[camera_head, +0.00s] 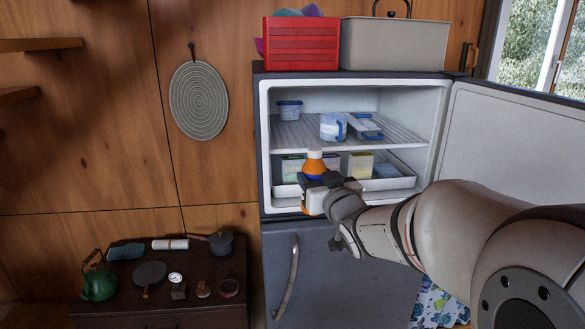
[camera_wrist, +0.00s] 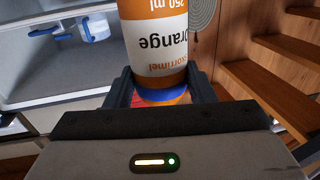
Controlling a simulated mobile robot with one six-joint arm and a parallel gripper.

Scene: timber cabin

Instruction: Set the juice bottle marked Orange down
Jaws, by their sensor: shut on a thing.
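The fridge's wire shelf (camera_head: 290,133) holds a blue-lidded tub (camera_head: 290,110), a clear jug (camera_head: 333,126) and a flat container (camera_head: 367,127). A white bin (camera_head: 402,184) below holds several cartons. The open door (camera_head: 515,150) is on the right. A low cabinet (camera_head: 150,318) with cookware stands left.

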